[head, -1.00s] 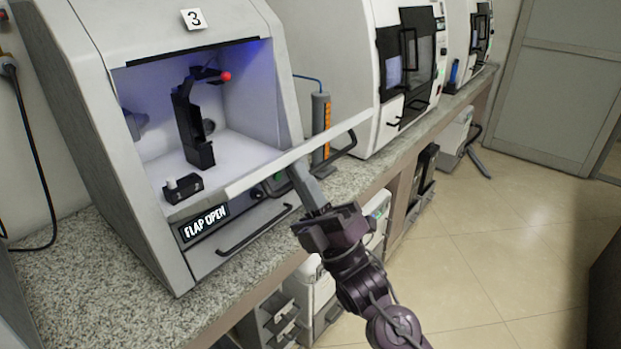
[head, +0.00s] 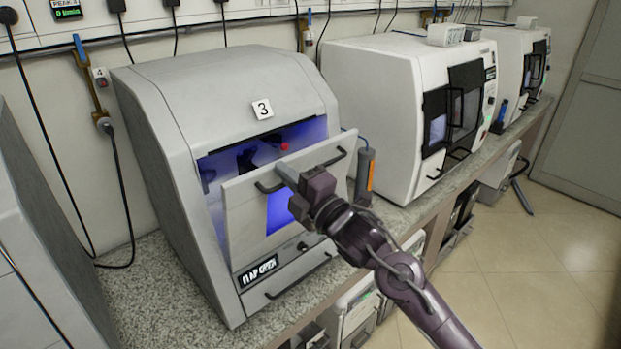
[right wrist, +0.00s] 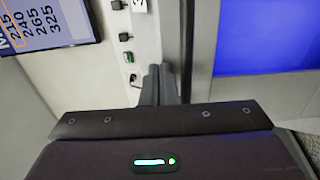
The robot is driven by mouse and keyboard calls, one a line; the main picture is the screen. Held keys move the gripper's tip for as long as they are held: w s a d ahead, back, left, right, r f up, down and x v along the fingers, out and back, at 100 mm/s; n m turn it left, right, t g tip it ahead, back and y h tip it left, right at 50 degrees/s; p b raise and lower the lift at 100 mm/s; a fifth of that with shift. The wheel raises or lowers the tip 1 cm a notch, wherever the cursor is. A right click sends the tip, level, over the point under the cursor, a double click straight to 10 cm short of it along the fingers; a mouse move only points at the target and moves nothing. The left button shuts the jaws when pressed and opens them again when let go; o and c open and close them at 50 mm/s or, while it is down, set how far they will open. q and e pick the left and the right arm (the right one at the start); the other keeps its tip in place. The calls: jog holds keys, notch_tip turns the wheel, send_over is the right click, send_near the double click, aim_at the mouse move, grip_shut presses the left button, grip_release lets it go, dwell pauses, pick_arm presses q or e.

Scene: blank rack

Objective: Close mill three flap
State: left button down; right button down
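Mill three (head: 235,90) is the grey machine marked 3, on the counter in the head view. Its flap (head: 245,205) is partly raised and leans outward, with a gap at the top showing the blue-lit inside. A dark handle (head: 335,158) runs along the flap's upper part. My right gripper (head: 286,172) is at the outer face of the flap by the handle, fingers together. In the right wrist view the fingers (right wrist: 161,88) are close together beside the flap's edge; contact is hard to tell. My left gripper is not in view.
A dark label (head: 258,271), partly hard to read, and a lower drawer handle (head: 300,277) sit below the flap. A grey-orange cylinder (head: 364,175) stands right of the mill. White machines (head: 385,75) stand further right. The floor (head: 500,260) at right is clear.

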jog(key=w+a+r+g+h+p, duration=0.1)
jog(key=w+a+p, duration=0.1)
jog(key=w+a, duration=0.3)
jog(key=shift+w+a+g, duration=0.2)
jog(key=shift+w+g, duration=0.1)
jog(key=shift+w, duration=0.65)
jog(key=shift+d, duration=0.1)
